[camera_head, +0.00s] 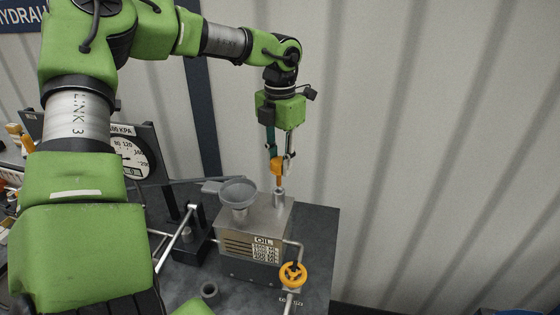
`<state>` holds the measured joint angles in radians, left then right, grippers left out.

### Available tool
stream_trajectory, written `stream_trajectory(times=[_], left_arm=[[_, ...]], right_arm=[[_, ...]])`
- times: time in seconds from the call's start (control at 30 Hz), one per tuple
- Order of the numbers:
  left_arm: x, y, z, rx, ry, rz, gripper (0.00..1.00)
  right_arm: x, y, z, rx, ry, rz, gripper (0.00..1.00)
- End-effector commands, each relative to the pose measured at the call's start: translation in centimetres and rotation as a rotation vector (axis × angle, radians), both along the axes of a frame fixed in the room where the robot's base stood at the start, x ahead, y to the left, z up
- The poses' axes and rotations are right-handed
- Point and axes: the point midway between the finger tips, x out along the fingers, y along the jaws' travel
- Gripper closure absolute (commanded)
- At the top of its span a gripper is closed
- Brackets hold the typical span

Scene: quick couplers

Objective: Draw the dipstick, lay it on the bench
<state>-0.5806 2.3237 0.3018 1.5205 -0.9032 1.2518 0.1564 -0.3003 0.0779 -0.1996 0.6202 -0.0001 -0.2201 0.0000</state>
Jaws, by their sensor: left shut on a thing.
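The dipstick (277,168) shows as an orange handle at the top of a short metal tube on the oil tank. My left gripper (278,158) points down over the tank and is shut on this handle. The handle stands upright, close above the tube; the rod below it is hidden, so I cannot tell how deep it sits. The grey oil tank (230,245) bears an "OIL" label. The dark bench (322,225) carries the tank. My right gripper is not in view.
A grey funnel (239,192) stands on the tank's left part. An orange valve wheel (292,275) is at its front right. A pressure gauge (133,158) and a black stand with a metal lever (176,238) are left.

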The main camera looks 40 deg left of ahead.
Motion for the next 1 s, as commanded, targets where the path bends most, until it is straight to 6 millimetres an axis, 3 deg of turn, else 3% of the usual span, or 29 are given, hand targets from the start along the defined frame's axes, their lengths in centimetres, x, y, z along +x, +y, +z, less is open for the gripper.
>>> stream_trajectory(times=[0.6, 1.0], left_arm=[[0.0, 0.0, 4.0, 0.0, -0.001, 0.001, 1.0], [0.0, 0.0, 4.0, 0.0, 0.0, 0.0, 1.0]], right_arm=[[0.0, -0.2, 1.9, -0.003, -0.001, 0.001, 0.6], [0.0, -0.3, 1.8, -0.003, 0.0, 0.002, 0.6]])
